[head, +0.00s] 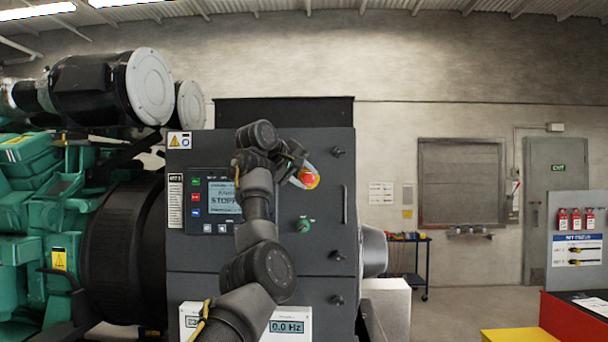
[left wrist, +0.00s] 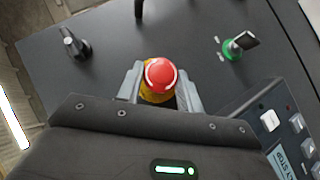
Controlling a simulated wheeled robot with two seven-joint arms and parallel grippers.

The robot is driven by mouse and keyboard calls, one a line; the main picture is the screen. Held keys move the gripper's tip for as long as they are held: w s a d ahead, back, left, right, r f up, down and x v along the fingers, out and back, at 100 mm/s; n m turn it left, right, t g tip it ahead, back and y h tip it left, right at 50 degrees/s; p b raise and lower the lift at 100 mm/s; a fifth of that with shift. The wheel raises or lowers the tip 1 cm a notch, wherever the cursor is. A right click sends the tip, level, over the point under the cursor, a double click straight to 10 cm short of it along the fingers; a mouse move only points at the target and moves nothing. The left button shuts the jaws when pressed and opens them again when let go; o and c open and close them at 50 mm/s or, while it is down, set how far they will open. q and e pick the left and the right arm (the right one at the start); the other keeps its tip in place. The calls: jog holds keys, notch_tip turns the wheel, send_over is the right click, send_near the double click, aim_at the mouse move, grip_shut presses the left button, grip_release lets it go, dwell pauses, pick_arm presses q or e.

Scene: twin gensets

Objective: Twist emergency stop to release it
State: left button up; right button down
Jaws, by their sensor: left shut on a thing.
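The emergency stop (head: 310,179) is a red mushroom button on a yellow base, on the upper right of the dark grey control panel (head: 325,255). In the left wrist view the red button (left wrist: 160,73) sits between the two grey fingers of my left gripper (left wrist: 160,88). The gripper is shut on it, with a finger on each side. In the head view my left gripper (head: 304,174) reaches the button from the left, and my arm covers part of the panel. The button's exact twist angle cannot be told. My right gripper is not in view.
A green key switch (head: 304,225) is below the button; it also shows in the left wrist view (left wrist: 240,44). Dark latches (head: 337,255) line the panel's right edge. A display (head: 223,195) is left of my arm. A yellow-topped block (head: 518,335) stands at lower right.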

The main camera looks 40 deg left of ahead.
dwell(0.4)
pick_arm(q)
jog(key=o, duration=1)
jog(key=shift+w+a, duration=0.15)
jog(key=shift+w, duration=0.05)
jog(key=b+v, duration=0.4)
jog(key=v, duration=0.6)
jog(key=shift+s+b, duration=0.3)
jog(key=shift+s, duration=0.1)
jog(key=shift+r, duration=0.15)
